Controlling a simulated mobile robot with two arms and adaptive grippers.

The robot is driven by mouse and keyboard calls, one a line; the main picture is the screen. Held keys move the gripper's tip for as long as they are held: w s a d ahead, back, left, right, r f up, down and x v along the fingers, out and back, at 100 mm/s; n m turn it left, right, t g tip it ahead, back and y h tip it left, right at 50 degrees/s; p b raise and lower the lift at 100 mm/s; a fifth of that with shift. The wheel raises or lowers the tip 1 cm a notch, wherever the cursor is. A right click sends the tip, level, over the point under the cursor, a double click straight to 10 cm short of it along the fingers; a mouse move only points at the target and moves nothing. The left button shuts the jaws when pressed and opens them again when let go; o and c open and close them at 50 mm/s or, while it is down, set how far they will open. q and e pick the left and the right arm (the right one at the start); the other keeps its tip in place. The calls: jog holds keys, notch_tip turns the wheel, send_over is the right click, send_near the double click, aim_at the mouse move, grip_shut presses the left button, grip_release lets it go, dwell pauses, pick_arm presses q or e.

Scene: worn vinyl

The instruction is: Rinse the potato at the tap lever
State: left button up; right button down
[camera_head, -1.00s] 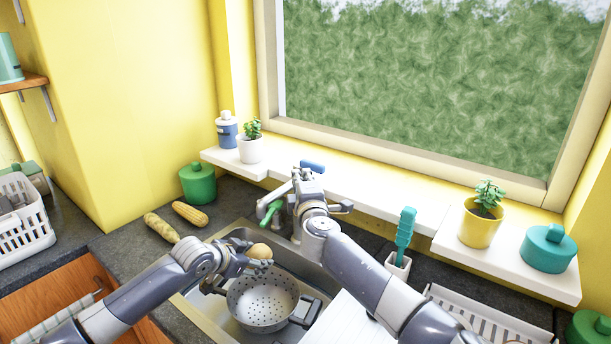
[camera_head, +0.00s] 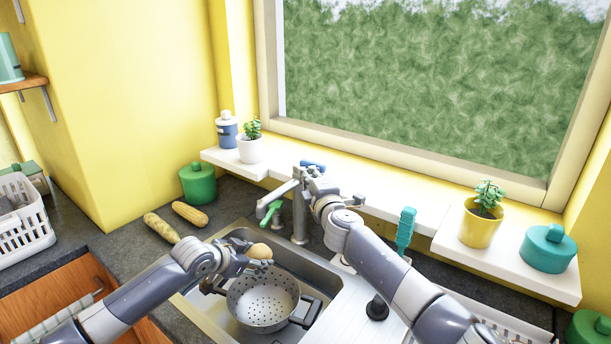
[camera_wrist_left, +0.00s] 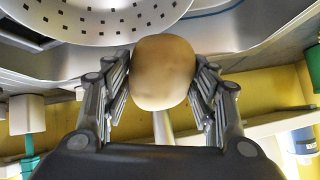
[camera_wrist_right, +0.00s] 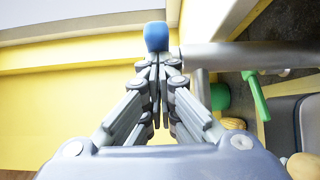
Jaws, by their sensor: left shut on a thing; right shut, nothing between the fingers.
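The potato (camera_head: 259,250) is brown and round. My left gripper (camera_head: 258,262) is shut on it and holds it above the grey colander (camera_head: 262,302) in the sink. The left wrist view shows the potato (camera_wrist_left: 163,72) between both fingers. The grey tap (camera_head: 299,222) stands behind the sink, with a blue-ended lever (camera_head: 314,164) at its top. My right gripper (camera_head: 314,178) is shut and empty close to the lever. In the right wrist view the blue end (camera_wrist_right: 156,37) lies just beyond the closed fingertips; I cannot tell if they touch. No water is visible.
A green piece (camera_head: 270,211) sits by the tap spout. A white sill (camera_head: 380,205) with plants runs behind. A teal-handled brush (camera_head: 405,229) stands right of the tap.

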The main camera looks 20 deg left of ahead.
jog(key=shift+w+d+n+g+y, duration=0.3)
jog(key=shift+w+d+n+y, duration=0.15)
jog(key=shift+d+y, duration=0.1)
jog(key=shift+s, duration=0.1)
jog(key=s+a+v, duration=0.1)
jog(key=v, duration=1.1)
jog(key=shift+s+a, duration=0.15)
jog(key=shift+s, duration=0.35)
jog(key=shift+r, duration=0.1)
dwell(0.7)
